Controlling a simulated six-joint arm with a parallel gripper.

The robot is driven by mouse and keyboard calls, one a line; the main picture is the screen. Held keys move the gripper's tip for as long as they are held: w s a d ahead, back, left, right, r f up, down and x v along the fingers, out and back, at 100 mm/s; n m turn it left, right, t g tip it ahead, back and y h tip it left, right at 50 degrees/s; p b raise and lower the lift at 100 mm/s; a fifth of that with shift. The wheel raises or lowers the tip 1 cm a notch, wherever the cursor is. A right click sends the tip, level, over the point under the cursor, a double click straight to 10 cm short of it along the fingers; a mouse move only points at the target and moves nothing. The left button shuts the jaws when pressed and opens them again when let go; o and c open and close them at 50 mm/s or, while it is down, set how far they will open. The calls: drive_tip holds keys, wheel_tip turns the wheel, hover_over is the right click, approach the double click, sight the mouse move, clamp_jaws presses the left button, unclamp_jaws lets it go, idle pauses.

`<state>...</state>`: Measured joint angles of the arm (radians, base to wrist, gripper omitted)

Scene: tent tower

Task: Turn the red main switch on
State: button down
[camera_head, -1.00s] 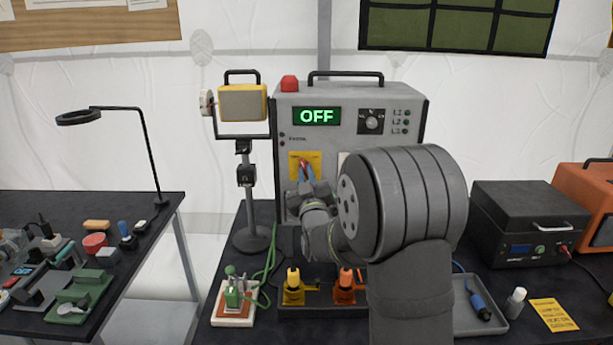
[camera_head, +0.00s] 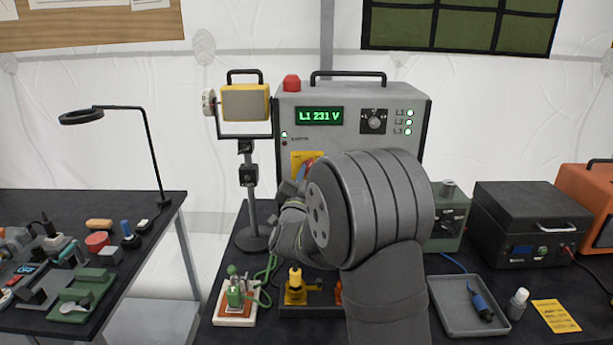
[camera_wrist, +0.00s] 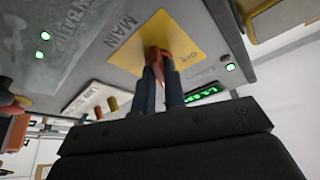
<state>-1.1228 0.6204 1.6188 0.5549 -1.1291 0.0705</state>
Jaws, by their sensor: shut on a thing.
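The red main switch (camera_wrist: 155,54) sits on a yellow plate (camera_wrist: 187,37) marked MAIN on the front of a grey power cabinet (camera_head: 280,93). In the wrist view my gripper (camera_wrist: 161,80) is shut on the switch handle, with a blue-grey finger on either side of it. The handle is turned relative to the plate. In the head view my arm hides most of the switch, and only part of the yellow plate (camera_head: 299,160) shows. The cabinet display (camera_head: 319,116) reads L1 231 V, and the L1, L2 and L3 lamps (camera_head: 409,122) glow green.
A green and orange device (camera_head: 235,296), a yellow connector (camera_head: 295,287) and a grey tray (camera_head: 446,323) lie in front. A black box (camera_head: 527,222) stands to the right.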

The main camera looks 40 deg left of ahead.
drive_tip(key=shift+a+m+h, duration=0.1)
drive_tip(key=shift+m+h, duration=1)
drive_tip(key=shift+m, duration=1.1)
drive_tip(key=c, duration=1.5)
unclamp_jaws()
drive_tip(key=shift+r, duration=0.1)
drive_tip(key=shift+s, duration=0.1)
drive_tip(key=v, duration=1.7)
drive_tip(key=shift+s+f, duration=0.15)
drive_tip(key=shift+f, duration=0.1)
drive_tip(key=x, duration=1.7)
drive_tip(key=shift+w+r, duration=0.2)
drive_tip(key=shift+r, duration=0.05)
